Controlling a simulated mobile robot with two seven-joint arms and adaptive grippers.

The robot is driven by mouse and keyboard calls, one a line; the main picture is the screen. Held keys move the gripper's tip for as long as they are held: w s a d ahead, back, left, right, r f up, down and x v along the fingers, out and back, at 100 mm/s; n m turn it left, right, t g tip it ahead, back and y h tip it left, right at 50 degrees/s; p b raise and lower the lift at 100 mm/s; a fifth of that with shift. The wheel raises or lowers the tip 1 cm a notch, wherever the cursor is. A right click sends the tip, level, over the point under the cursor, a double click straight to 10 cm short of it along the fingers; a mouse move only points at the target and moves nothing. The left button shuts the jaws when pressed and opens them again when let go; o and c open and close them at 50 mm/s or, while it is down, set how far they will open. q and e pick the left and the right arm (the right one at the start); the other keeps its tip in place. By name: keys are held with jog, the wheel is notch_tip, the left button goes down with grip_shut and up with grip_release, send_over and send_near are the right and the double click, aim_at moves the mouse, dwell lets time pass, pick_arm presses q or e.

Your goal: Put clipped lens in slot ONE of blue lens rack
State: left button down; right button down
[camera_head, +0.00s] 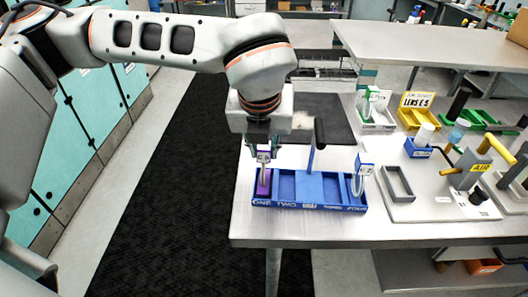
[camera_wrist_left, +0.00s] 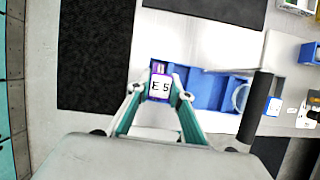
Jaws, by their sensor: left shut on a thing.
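The blue lens rack (camera_head: 310,206) stands near the table's front edge, its slots labelled along the front; the leftmost is slot ONE. My left gripper (camera_head: 262,148) is shut on the clipped lens (camera_head: 263,157), a white-labelled clip, directly over slot ONE. Purple shows below the clip inside that slot (camera_head: 263,186). I cannot tell whether the lens rests on the slot floor. In the left wrist view the clip's label reads "E 5" (camera_wrist_left: 160,87) between the fingertips (camera_wrist_left: 160,84), with the blue rack (camera_wrist_left: 208,88) around and to the right. My right gripper is out of view.
Another clipped lens (camera_head: 359,180) stands in slot FOUR. Slots TWO and THREE look empty. A post with a black handle (camera_head: 320,132) rises behind the rack.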

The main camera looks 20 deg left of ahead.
pick_arm(q)
jog(key=shift+f, duration=0.8)
jog(key=shift+f, duration=0.15)
jog(key=c, duration=1.8)
grip_release()
jog(key=shift+r, duration=0.45)
jog(key=v, duration=1.1)
jog(key=shift+s+r, duration=0.25)
jog(key=shift+s, duration=0.05)
